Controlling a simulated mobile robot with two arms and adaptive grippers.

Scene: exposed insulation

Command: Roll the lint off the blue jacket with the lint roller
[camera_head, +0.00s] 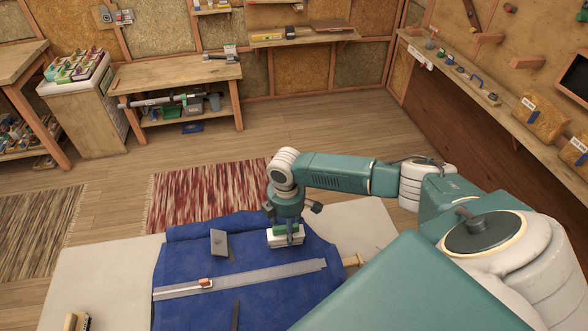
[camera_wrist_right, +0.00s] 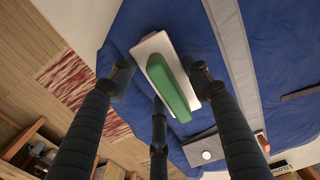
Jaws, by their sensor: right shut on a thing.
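The blue jacket (camera_head: 185,258) lies spread on a pale table and also fills much of the right wrist view (camera_wrist_right: 285,60). My right gripper (camera_head: 287,226) points down over its upper right part. It is shut on a white block-like tool with a green grip (camera_head: 285,238), which also shows between the fingers in the right wrist view (camera_wrist_right: 168,82). The tool is at or just above the cloth; I cannot tell if it touches. I cannot tell if it is the lint roller. No lint is clear to see. My left gripper is not in view.
On the jacket lie a long grey strip (camera_head: 245,279), a small grey tool (camera_head: 219,243) and a dark thin strip (camera_head: 236,315). A wooden handle (camera_head: 352,261) lies at the right edge. A brush-like item (camera_head: 77,322) is at the front left. The table's left side is mostly clear.

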